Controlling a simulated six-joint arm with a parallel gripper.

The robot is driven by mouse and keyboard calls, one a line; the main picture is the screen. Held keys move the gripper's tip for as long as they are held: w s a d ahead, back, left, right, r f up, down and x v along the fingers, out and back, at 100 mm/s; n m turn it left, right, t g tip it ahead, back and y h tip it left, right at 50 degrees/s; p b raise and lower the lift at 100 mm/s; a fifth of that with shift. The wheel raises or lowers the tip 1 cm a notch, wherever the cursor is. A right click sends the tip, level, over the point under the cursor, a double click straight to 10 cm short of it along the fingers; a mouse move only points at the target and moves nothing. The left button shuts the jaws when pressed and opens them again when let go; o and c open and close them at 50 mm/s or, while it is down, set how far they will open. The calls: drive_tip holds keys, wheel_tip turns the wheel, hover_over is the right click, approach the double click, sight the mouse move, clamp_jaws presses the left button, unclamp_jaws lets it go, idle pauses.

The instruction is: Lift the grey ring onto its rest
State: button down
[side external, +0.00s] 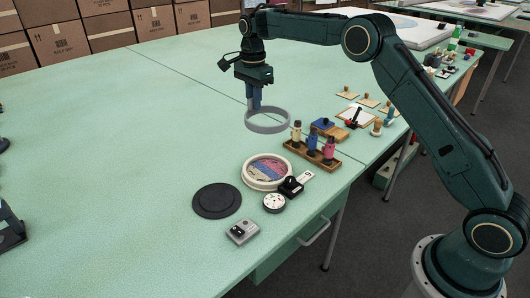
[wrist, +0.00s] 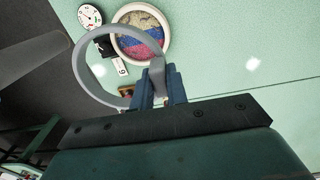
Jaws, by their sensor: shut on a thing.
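The grey ring (side external: 268,130) is a thin band held roughly level in the air above the green table. My gripper (side external: 255,106) is shut on the ring's rim at its far left side in the side view. In the wrist view my gripper's blue fingers (wrist: 160,88) pinch the band of the ring (wrist: 82,66). A black round disc with a raised middle (side external: 217,202) lies flat on the table, nearer the camera and apart from the ring; it may be the rest. Nothing lies on it.
A white-rimmed round frame with coloured tufting (side external: 246,179) lies beside the disc. Near it are a white dial (side external: 274,203), a black clamp (side external: 291,187) and a grey switch box (side external: 242,232). A wooden rack (side external: 326,162) holds bottles. The table's left is largely clear.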

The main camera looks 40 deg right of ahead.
drive_tip(key=shift+r, duration=1.1)
drive_tip(key=shift+a+n, duration=0.6)
drive_tip(key=shift+a, duration=0.05)
drive_tip(key=s+a+n, duration=0.2)
drive_tip(key=a+n, duration=0.8)
drive_tip(key=a, duration=0.1)
drive_tip(key=s+a+n, duration=0.3)
drive_tip(key=a+n, duration=0.8)
drive_tip(key=shift+s+a+f, duration=0.15)
drive_tip(key=shift+s+f, duration=0.15)
drive_tip(key=shift+f, duration=0.15)
drive_tip(key=shift+f, duration=0.1)
wheel_tip(320, 180, down, 20)
drive_tip(key=shift+r, duration=0.1)
